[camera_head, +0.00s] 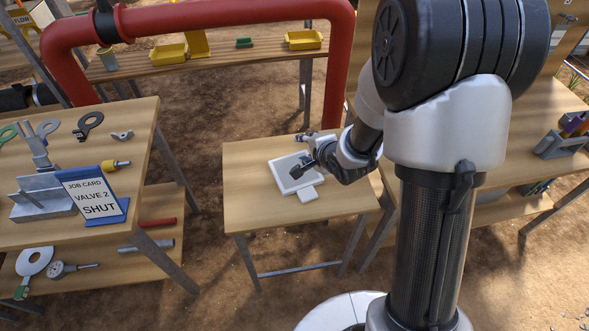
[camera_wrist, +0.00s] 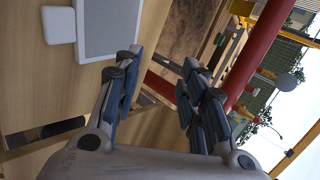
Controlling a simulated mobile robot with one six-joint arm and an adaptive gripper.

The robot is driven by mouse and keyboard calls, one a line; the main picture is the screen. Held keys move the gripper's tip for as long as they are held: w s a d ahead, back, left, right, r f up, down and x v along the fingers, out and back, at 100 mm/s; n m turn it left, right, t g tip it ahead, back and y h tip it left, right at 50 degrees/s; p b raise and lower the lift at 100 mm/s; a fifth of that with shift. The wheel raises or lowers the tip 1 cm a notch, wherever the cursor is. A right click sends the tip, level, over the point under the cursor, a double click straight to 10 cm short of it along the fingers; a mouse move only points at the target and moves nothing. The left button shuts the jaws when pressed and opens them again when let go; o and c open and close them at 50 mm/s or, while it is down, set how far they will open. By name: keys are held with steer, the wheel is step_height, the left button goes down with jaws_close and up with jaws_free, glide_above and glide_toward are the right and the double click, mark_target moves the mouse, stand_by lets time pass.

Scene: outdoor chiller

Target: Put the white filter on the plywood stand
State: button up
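The white filter (camera_head: 283,178) is a flat square frame with a grey middle and a small tab at its front side. It lies flat on the plywood top of the small stand (camera_head: 245,196), around the middle. My gripper (camera_head: 302,154) is over the back part of the stand, with one dark finger in front of the filter's right part in the head view. In the wrist view my gripper (camera_wrist: 161,66) is open with nothing between its fingers. There the filter (camera_wrist: 110,28) lies beyond the left finger, apparently apart from it, on the wood (camera_wrist: 28,82).
A red pipe (camera_head: 230,18) arches behind the stand. A table (camera_head: 125,125) with tools and a job card (camera_head: 91,196) stands at left. A back bench (camera_head: 225,58) holds yellow bins. Another table (camera_head: 540,110) is at right. The stand's left and front top is clear.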

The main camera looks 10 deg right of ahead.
steer(key=shift+p+v, duration=0.35)
steer(key=shift+v, duration=0.7)
steer(key=s+d+r+n+g+h+p, duration=0.1)
steer(key=s+d+r+n+p, duration=0.15)
steer(key=r, duration=0.45)
steer(key=s+d+r+n+h+p, duration=0.1)
steer(key=s+r+n+p, duration=0.2)
steer(key=r, duration=0.4)
steer(key=s+a+r+n+g+b, duration=0.1)
steer(key=s+r+n, duration=0.1)
steer(key=s, duration=0.5)
steer(key=s+a+r+n+g+b, duration=0.1)
steer(key=s+n, duration=0.3)
steer(key=s, duration=0.4)
steer(key=s+a+r+n+g+b, duration=0.1)
steer(key=s+r+n+g, duration=0.1)
steer(key=s, duration=0.6)
steer(key=shift+s+a+r+n, duration=0.25)
steer(key=shift+r+n, duration=0.55)
steer(key=shift+n, duration=0.25)
